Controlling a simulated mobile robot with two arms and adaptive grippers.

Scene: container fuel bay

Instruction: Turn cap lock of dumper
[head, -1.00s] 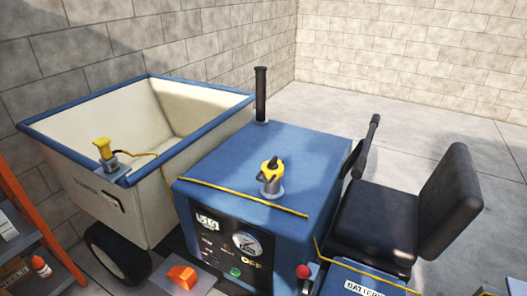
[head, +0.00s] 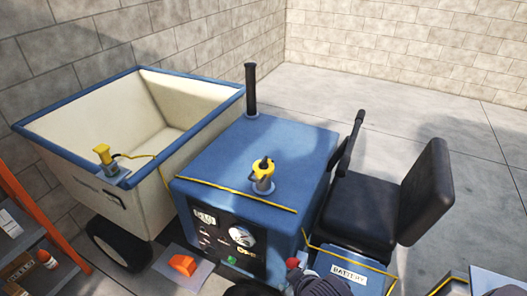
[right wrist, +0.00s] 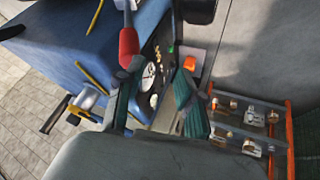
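The dumper's yellow and black cap (head: 263,170) sits upright on a grey filler neck on top of the blue hood (head: 225,155). Nothing touches the cap in the head view. Part of my right arm (head: 325,287) shows at the bottom edge of the head view, below and to the right of the cap. In the right wrist view my right gripper (right wrist: 160,78) is open, its fingers apart with nothing between them. A red-handled lever (right wrist: 128,42) shows close to its left finger; I cannot tell whether they touch. My left gripper is not in view.
The cream skip (head: 95,115) stands left of the hood, with a yellow-topped fitting (head: 103,154) at its corner. A black seat (head: 365,212) and upright lever (head: 350,140) stand right. An orange-framed shelf (head: 45,232) is at lower left. Space above the hood is clear.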

